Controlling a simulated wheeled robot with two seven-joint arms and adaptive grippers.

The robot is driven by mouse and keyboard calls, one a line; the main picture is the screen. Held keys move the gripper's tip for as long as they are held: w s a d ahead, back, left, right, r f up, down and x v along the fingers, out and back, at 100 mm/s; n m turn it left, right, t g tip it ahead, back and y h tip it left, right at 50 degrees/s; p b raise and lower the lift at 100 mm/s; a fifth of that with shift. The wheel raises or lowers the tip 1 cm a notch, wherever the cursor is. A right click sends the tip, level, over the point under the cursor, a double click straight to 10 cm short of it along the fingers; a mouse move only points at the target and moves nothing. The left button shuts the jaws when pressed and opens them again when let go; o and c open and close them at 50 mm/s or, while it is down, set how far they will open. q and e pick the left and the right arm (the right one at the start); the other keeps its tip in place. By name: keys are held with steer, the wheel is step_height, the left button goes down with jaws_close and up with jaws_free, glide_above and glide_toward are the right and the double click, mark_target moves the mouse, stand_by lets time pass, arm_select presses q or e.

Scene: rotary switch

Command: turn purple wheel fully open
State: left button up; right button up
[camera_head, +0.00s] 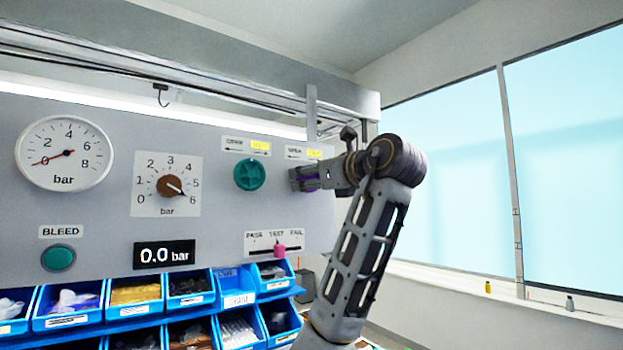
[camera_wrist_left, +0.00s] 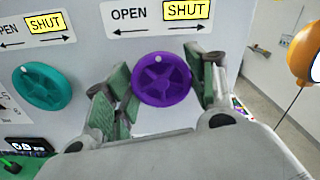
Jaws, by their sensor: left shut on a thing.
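The purple wheel (camera_wrist_left: 162,82) is mounted on the grey panel, with a small white dot near its top edge. The sign above it (camera_wrist_left: 155,15) reads OPEN and SHUT, with SHUT lit yellow. My left gripper (camera_wrist_left: 160,88) is shut on the purple wheel, one green-padded finger at each side of the rim. In the head view my left gripper (camera_head: 306,178) reaches the panel from the right and hides most of the purple wheel (camera_head: 312,185). My right gripper is not in view.
A teal wheel (camera_head: 249,174) sits just left, also with SHUT lit. A pink slider (camera_head: 279,251) is below. The gauge (camera_head: 64,153) reads about zero, and the display (camera_head: 164,254) shows 0.0 bar. Blue bins (camera_head: 73,305) stand under the panel.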

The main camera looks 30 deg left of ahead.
arm_select(q)
steer(key=n+b, duration=0.2)
steer(key=n, duration=0.2)
steer(key=shift+s+f, duration=0.1)
steer(key=n+b, duration=0.1)
steer(key=n, duration=0.3)
steer(key=n+b, duration=0.1)
steer(key=n, duration=0.3)
steer(key=shift+f+n, duration=0.15)
steer(key=shift+n, duration=0.15)
steer(key=n, duration=1.5)
steer(key=f+n, duration=0.1)
steer(key=n, duration=0.6)
steer(key=shift+w+n+b, duration=0.25)
steer(key=shift+n+b, duration=0.05)
steer(key=shift+b, duration=0.1)
steer(key=shift+n, duration=0.3)
